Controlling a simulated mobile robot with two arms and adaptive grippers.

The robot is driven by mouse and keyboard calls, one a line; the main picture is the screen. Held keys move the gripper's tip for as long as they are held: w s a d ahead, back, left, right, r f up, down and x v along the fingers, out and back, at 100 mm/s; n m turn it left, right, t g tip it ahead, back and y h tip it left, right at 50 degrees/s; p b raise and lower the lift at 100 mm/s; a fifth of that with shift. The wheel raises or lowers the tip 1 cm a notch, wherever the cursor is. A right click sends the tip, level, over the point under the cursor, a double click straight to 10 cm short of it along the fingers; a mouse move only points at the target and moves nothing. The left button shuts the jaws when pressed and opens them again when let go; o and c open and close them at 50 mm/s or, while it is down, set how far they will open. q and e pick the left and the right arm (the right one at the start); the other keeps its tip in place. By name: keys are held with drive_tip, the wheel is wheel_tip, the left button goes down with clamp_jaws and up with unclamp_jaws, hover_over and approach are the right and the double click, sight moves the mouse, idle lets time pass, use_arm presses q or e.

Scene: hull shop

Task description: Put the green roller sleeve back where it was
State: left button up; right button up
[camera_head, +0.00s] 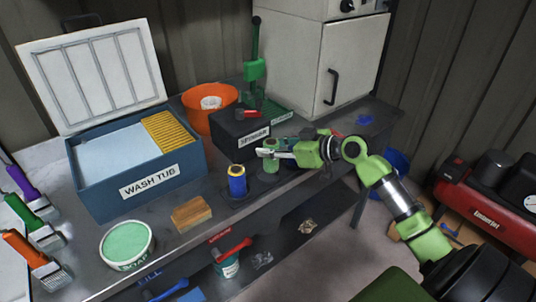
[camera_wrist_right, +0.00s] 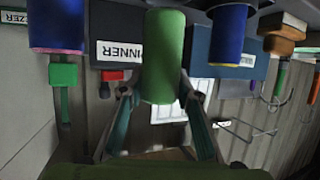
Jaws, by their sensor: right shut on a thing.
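The green roller sleeve (camera_head: 271,160) stands upright between the fingers of my right gripper (camera_head: 272,153), which is shut on it, above the front part of the bench. The sleeve (camera_wrist_right: 163,55) also fills the middle of the right wrist view, with a finger on each side. A dark round base shows under it; I cannot tell whether the sleeve is on a peg or held clear. A blue roller sleeve (camera_head: 237,181) stands on its own base to the left, and it shows at the upper right of the wrist view (camera_wrist_right: 230,30). My left gripper is not in view.
Behind the sleeve is a dark box (camera_head: 228,140) with a label. Left are a wash tub (camera_head: 130,199) with its lid up, a wooden block (camera_head: 191,214) and a soap tin (camera_head: 127,246). An orange bucket (camera_head: 192,118) and white cabinet (camera_head: 335,65) stand at the back.

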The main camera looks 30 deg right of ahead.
drive_tip(key=shift+w+f, duration=0.5)
drive_tip(key=shift+f, duration=0.05)
wheel_tip(320, 180, down, 3)
drive_tip(key=shift+w+a+p, duration=0.1)
drive_tip(key=shift+w+p, duration=0.05)
drive_tip(key=shift+p, duration=0.6)
drive_tip(key=shift+f, duration=0.25)
drive_tip(key=shift+f, duration=0.1)
drive_tip(key=shift+f, duration=0.15)
drive_tip(key=o, duration=1.2)
drive_tip(key=shift+c, duration=0.2)
